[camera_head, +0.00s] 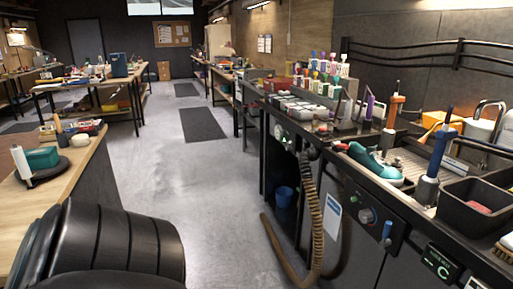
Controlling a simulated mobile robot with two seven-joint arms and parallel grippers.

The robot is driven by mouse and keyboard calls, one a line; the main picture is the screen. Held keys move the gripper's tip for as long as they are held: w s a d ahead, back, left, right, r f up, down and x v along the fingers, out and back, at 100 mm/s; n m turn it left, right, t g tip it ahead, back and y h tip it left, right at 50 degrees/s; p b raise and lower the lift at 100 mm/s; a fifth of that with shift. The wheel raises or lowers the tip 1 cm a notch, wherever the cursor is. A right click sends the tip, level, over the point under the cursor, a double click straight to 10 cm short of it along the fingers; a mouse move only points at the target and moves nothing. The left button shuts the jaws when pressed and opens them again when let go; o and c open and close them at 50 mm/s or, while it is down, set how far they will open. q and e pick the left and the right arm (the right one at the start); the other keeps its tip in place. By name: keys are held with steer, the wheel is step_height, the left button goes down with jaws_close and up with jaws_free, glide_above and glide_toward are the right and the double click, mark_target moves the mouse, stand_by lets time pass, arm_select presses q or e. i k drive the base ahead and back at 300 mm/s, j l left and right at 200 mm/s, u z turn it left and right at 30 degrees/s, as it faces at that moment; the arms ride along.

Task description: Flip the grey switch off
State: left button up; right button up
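A dark control panel (370,217) is set in the front of the right-hand workbench. It carries a round grey dial or knob (367,215), with a small red spot just to its left. A blue handle (387,232) sticks out at the panel's right end. Another round light fitting (280,132) shows on the bench front farther back. I cannot tell which of these parts is the grey switch, or its position; they are too small. Neither of my grippers is in view.
A ribbed brown hose (311,215) hangs to the floor in front of the bench. A wooden table (82,182) stands at left. The aisle floor (200,185) between is clear.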

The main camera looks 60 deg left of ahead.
mark_target(289, 147)
steer(key=u, duration=1.75)
steer(key=i+j, duration=0.2)
steer(key=i, duration=0.35)
steer(key=i+j, duration=0.25)
steer(key=i, duration=0.35)
steer(key=i+j+u, duration=0.1)
steer(key=i+j, duration=0.15)
steer(key=i, duration=0.3)
steer(key=i+j, duration=0.15)
steer(key=i, duration=0.45)
steer(key=i+j, duration=0.2)
steer(key=i, duration=0.35)
